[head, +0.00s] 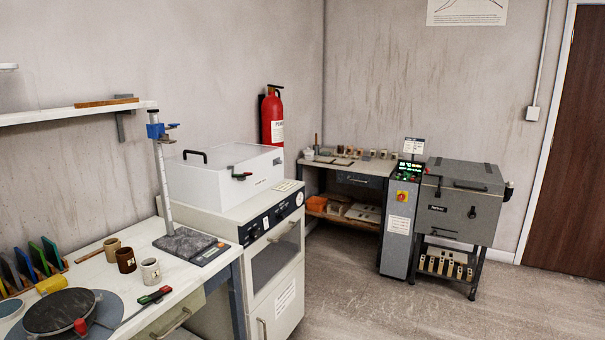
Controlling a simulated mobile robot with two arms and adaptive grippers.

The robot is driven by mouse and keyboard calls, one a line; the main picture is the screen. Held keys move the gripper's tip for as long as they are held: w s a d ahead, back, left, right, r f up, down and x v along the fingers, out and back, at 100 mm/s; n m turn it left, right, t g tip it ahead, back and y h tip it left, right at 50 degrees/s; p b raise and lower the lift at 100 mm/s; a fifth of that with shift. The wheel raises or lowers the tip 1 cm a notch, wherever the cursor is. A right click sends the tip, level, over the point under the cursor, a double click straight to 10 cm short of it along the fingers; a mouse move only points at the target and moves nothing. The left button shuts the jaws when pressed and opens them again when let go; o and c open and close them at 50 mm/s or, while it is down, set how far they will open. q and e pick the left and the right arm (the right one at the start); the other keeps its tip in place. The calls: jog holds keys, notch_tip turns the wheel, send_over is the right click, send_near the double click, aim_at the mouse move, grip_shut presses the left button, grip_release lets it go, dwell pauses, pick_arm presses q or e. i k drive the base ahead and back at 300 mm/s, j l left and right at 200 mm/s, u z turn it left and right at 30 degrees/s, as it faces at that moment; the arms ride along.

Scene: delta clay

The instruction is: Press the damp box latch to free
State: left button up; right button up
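A white lidded box (225,183), which looks like the damp box, stands on a pale cabinet in the middle of the head view. A dark latch with a red part (241,175) sits on its front near the lid seam. A black handle (194,155) stands up from the lid at the left. The lid looks closed. I cannot tell the latch's exact state at this size. Neither of my grippers is in view.
The cabinet (265,215) has dials and a glass door. Left of it, a bench (130,265) holds a height gauge (160,165), cups (126,260) and a round dark pan (60,310). A grey kiln (460,200) stands right. The floor (345,305) in front is clear.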

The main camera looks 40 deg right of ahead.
aim_at(233, 175)
jog(key=z, duration=1.1)
jog(key=i+l+u, duration=0.35)
jog(key=i+l, duration=0.15)
jog(key=i+l+u, duration=0.15)
jog(key=l, duration=0.25)
jog(key=i+l+u, duration=0.35)
jog(key=l, duration=0.4)
jog(key=i+l+u, duration=0.15)
jog(key=l, duration=0.3)
jog(key=i+j, duration=0.05)
jog(key=i, duration=0.05)
